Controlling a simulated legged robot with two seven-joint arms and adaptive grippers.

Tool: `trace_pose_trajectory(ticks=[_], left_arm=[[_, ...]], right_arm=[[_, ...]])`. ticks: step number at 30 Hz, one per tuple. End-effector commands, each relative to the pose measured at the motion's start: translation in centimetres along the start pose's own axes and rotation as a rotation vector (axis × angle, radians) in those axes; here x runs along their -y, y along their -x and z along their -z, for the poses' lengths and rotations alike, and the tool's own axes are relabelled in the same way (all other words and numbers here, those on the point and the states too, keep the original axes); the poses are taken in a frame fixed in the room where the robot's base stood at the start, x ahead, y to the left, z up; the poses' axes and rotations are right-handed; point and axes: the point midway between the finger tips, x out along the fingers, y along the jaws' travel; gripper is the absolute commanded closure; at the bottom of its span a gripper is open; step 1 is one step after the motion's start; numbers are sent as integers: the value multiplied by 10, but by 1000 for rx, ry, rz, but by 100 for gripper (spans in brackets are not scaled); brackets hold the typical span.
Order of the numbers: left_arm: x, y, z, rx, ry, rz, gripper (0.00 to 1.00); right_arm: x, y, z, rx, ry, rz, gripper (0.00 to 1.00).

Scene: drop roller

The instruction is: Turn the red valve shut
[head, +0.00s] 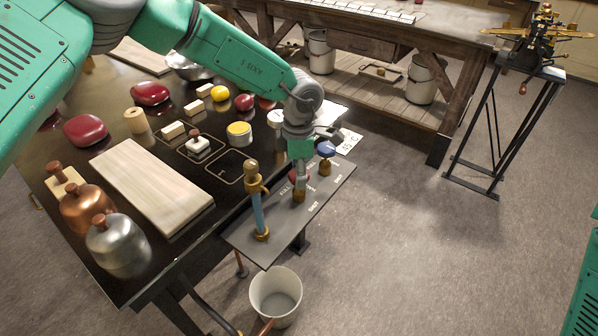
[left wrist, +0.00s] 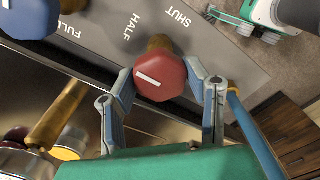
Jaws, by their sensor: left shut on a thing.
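The red valve (left wrist: 165,84) has a faceted red knob with a white bar on top and sits on a brass stem on the grey panel (left wrist: 215,50). In the left wrist view the words FULL, HALF and SHUT are printed beside it. The bar slants slightly down to the right. My left gripper (left wrist: 160,75) is shut on the red knob, one finger on each side. In the head view the left gripper (head: 299,170) comes down from above onto the panel (head: 285,222), and the red valve (head: 292,176) is mostly hidden behind it. My right gripper is not in view.
A blue valve (head: 327,149) stands behind the red one on the panel. A brass fitting with a blue tube (head: 257,212) stands in front. A white bucket (head: 275,296) is on the floor below. The dark table (head: 90,262) carries pots, a board and small blocks.

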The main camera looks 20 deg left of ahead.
Motion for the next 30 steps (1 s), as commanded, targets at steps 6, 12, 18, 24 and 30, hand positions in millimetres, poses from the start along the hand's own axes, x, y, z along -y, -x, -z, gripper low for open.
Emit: trace_pose_trajectory(ticks=[6,12,18,24,30], left_arm=[[-3,2,1,1,-48,-4,87],[-3,3,0,3,-169,-3,87],[-3,3,0,4,-347,-4,87],[-3,3,0,3,-539,-6,87],[-4,3,0,2,-729,-7,87]], right_arm=[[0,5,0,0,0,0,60],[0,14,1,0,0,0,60],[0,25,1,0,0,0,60],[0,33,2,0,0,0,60],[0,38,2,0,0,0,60]])
